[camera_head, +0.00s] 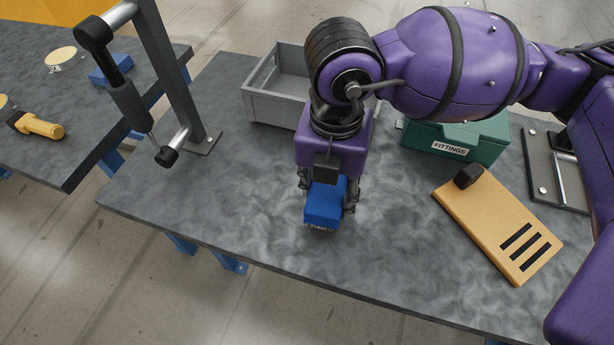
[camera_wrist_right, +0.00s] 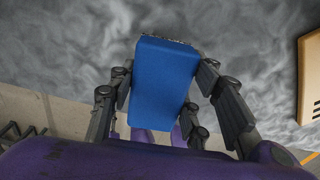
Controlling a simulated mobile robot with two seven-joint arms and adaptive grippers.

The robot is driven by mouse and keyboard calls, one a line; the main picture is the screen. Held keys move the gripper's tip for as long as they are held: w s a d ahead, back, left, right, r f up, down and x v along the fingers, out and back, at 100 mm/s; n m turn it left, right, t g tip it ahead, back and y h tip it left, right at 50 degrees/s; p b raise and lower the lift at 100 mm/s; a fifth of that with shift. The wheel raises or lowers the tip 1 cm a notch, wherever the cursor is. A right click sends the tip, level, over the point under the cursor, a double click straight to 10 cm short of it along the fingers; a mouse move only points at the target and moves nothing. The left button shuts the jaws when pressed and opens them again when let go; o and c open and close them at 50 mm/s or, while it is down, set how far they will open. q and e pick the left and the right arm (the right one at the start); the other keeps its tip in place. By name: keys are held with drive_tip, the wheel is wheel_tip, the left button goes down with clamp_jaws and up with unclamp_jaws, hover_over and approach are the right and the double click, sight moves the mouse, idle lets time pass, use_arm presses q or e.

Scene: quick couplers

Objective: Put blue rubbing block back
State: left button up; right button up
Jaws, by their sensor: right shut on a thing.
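The blue rubbing block (camera_head: 324,203) is held in my right gripper (camera_head: 327,196), over the front middle of the grey table. In the right wrist view the block (camera_wrist_right: 163,82) sits between the fingers of the right gripper (camera_wrist_right: 165,95), which press on its two sides. A dark, speckled layer shows along one edge of the block. I cannot tell whether the block touches the table or is just above it. My left gripper is not in view.
A grey open bin (camera_head: 262,100) stands behind. A green fittings box (camera_head: 455,140) and a yellow slotted board (camera_head: 490,222) lie to the right. A metal stand (camera_head: 182,90) rises at the left. A second table (camera_head: 90,140) holds a blue block (camera_head: 111,69) and a yellow-handled tool (camera_head: 40,126).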

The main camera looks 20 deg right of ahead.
sight(326, 196)
drive_tip(key=shift+w+f, duration=0.3)
drive_tip(key=shift+f, duration=0.2)
drive_tip(key=shift+w+d+f, duration=0.1)
drive_tip(key=shift+w+f, duration=0.1)
drive_tip(key=shift+f, duration=1.3)
drive_tip(key=shift+f, duration=0.2)
drive_tip(key=o, duration=1.2)
